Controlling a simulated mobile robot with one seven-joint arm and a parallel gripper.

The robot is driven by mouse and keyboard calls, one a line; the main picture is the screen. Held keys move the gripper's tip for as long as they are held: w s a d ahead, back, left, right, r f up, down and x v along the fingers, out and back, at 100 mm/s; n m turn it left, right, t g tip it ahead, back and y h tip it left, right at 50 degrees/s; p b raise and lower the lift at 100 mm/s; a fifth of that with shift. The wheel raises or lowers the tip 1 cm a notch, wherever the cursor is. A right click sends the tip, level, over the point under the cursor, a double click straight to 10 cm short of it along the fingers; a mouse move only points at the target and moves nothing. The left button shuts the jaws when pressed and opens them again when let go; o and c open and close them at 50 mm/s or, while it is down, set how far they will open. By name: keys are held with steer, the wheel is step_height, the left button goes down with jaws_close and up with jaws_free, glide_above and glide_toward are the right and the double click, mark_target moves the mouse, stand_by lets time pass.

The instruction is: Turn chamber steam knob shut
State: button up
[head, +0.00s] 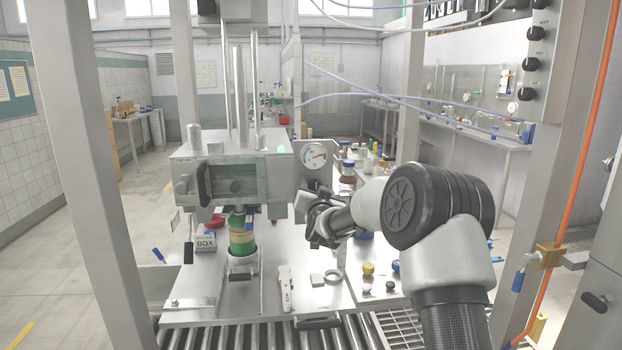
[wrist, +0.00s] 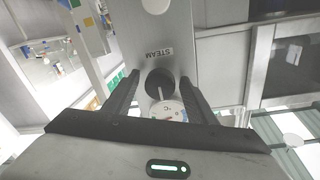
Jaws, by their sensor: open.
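In the wrist view the black round steam knob (wrist: 157,80) sits on a grey panel under the word STEAM, with a pale pointer line on it. My gripper (wrist: 158,73) is open, with one dark finger on each side of the knob. A gap shows between knob and fingers; I cannot tell their depth relative to it. In the head view my gripper (head: 322,220) is in front of the right side of the chamber (head: 240,172), below a round dial gauge (head: 315,155). The gripper hides the knob there. The gauge also shows in the wrist view (wrist: 168,110), partly covered.
A white handheld tool (head: 286,287), a ring (head: 332,277) and a yellow knob (head: 368,269) are on the steel table. Upright posts flank the station.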

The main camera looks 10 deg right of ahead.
steer(key=shift+d+r+m+p, duration=0.1)
steer(key=shift+r+m+p, duration=0.15)
steer(key=shift+m+p, duration=0.45)
steer(key=s+a+b, duration=0.1)
steer(key=s+b, duration=0.1)
steer(key=s, duration=1.5)
steer(key=s+a+r+n+g+y+p, duration=0.1)
steer(key=s+a+r+n+g+p, duration=0.1)
steer(key=s, duration=0.4)
steer(key=s+a+r+n+g+p, duration=0.2)
steer(key=s+r+g+p, duration=0.1)
steer(key=s+r, duration=0.2)
steer(key=shift+s+a+r+y, duration=0.25)
steer(key=shift+s+y, duration=0.1)
steer(key=shift+y, duration=0.05)
